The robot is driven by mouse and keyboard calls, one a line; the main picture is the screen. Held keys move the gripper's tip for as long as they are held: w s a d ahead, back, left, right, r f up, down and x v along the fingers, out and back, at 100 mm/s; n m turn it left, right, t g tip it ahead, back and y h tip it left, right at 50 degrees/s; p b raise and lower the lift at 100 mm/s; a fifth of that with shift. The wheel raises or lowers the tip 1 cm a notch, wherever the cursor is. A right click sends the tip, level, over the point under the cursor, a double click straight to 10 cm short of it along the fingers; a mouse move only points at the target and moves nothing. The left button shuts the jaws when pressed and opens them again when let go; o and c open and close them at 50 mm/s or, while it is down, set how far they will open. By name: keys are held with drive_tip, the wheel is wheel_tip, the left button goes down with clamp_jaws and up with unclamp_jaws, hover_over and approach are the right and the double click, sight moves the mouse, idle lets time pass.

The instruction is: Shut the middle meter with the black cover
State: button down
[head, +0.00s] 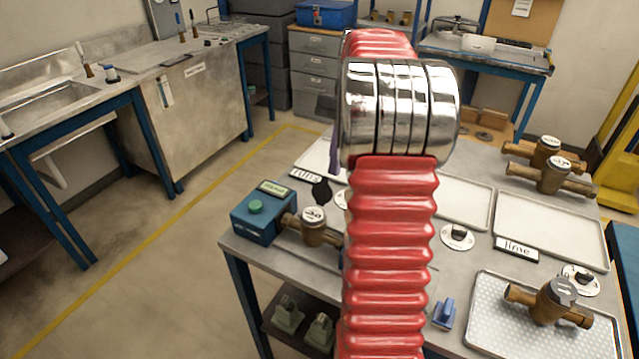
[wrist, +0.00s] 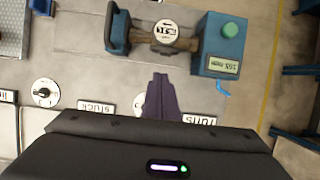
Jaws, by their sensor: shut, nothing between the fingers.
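A brass meter (head: 313,228) with a white dial sits at the blue test fixture on the left of the bench. In the wrist view the meter (wrist: 168,38) lies between two blue blocks, dial showing; I cannot make out the cover there. My gripper (wrist: 160,82) is shut and empty, its dark purple fingers apart from the meter in that picture. In the head view only a purple sliver of it (head: 334,158) shows behind my red arm. I cannot tell which meter is meant by middle.
The blue fixture box (head: 258,215) has a green button. Two brass meters (head: 553,176) stand at the back right; another, with a grey cover (head: 563,291), is on a textured tray (head: 485,325). Pale trays (head: 550,222) and label plates (head: 517,249) lie on the bench. My arm hides its centre.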

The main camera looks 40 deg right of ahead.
sight(326, 179)
drive_tip(key=shift+s+a+f, duration=0.2)
drive_tip(key=shift+s+a, duration=0.1)
drive_tip(key=shift+a, duration=0.5)
drive_tip(key=shift+s+a+f, duration=0.15)
drive_tip(key=shift+s+a, duration=0.15)
drive_tip(key=shift+a, duration=0.5)
drive_tip(key=shift+s+a+f, duration=0.2)
drive_tip(key=shift+s+a, duration=0.1)
drive_tip(key=shift+a, duration=0.5)
drive_tip(key=shift+s+a+f, duration=0.1)
drive_tip(key=shift+s+a, duration=0.15)
drive_tip(key=shift+a, duration=0.45)
wheel_tip(326, 179, up, 7)
idle(0.7)
drive_tip(key=shift+w, duration=0.1)
idle(0.4)
